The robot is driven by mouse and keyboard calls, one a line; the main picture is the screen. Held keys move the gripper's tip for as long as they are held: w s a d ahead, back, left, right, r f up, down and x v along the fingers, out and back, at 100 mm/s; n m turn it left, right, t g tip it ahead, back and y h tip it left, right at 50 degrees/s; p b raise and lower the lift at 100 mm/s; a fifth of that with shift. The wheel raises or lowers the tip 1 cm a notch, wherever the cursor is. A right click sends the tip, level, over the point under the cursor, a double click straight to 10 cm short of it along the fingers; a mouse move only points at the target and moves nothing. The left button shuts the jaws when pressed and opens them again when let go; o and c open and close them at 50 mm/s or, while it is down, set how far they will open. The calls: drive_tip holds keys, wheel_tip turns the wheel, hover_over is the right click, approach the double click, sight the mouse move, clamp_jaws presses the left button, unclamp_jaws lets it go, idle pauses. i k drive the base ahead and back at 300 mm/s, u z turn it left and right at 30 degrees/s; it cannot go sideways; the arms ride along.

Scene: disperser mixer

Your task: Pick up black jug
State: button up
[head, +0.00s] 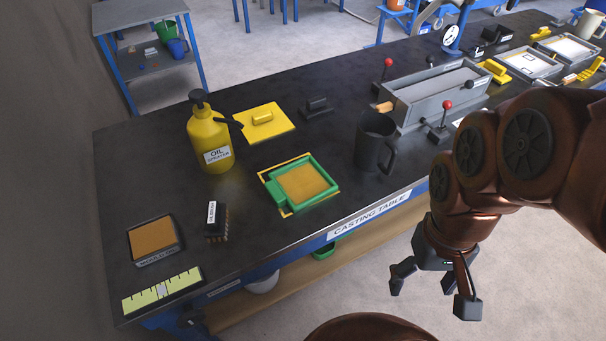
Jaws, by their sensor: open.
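The black jug (373,143) stands upright on the black casting table (225,265), near its front edge, with its handle toward the right. My gripper (432,290) is open and empty. It hangs in front of the table, to the right of and lower in the picture than the jug, apart from it. The copper-coloured arm covers part of the table's right side.
A green-framed mould (310,184) lies left of the jug. A grey trough (435,93) with red-knobbed levers stands close behind it at right. A yellow oil bottle (210,140), yellow plate (264,122) and dark block (317,106) are further left and back. Bare tabletop separates them.

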sight(376, 131)
drive_tip(key=u, duration=3.9)
drive_tip(key=k, duration=2.25)
drive_tip(key=z, duration=0.95)
